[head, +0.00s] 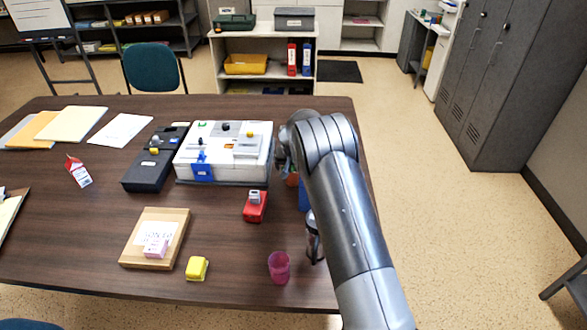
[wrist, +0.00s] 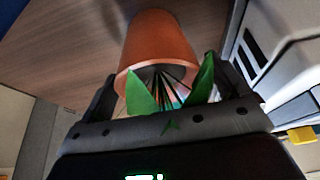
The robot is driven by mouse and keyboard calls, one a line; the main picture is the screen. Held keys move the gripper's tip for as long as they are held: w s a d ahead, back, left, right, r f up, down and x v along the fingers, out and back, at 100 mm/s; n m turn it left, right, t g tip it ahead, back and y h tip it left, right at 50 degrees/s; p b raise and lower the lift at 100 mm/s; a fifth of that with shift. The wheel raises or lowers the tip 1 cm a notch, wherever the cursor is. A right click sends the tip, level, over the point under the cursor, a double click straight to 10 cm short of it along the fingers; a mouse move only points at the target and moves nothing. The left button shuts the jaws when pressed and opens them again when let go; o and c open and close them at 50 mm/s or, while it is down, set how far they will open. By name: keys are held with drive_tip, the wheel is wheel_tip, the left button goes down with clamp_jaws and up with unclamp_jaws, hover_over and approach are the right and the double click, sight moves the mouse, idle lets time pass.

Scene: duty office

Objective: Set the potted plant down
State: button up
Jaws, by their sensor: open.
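The potted plant is an orange-brown pot (wrist: 160,45) with pointed green leaves (wrist: 203,80) in the wrist view. It is close to my gripper (wrist: 168,75), whose two dark fingers stand apart on either side of it. My gripper is open. The brown wooden table (wrist: 70,45) shows behind the pot, and the pot's base appears to be at its surface. In the head view my arm hides most of the plant and gripper; only a small orange-brown patch (head: 292,180) shows beside the arm.
A white box-like device (head: 222,150) stands left of my arm, with a black device (head: 150,165) beside it. A red stapler-like item (head: 255,207), a pink cup (head: 279,267) and a yellow item (head: 197,268) stand nearer. A blue object (head: 303,198) is partly hidden by my arm.

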drive_tip(key=v, duration=1.1)
drive_tip(key=s+d+r, duration=0.6)
drive_tip(key=s+r, duration=0.3)
drive_tip(key=r, duration=0.1)
drive_tip(key=s+d+r, duration=0.6)
drive_tip(key=s+r, duration=0.4)
drive_tip(key=s+d, duration=0.3)
drive_tip(key=s, duration=1.1)
drive_tip(key=s+d+t, duration=0.1)
drive_tip(key=s+d, duration=0.3)
drive_tip(key=s, duration=1)
drive_tip(key=shift+r, duration=0.3)
drive_tip(key=shift+s, duration=0.15)
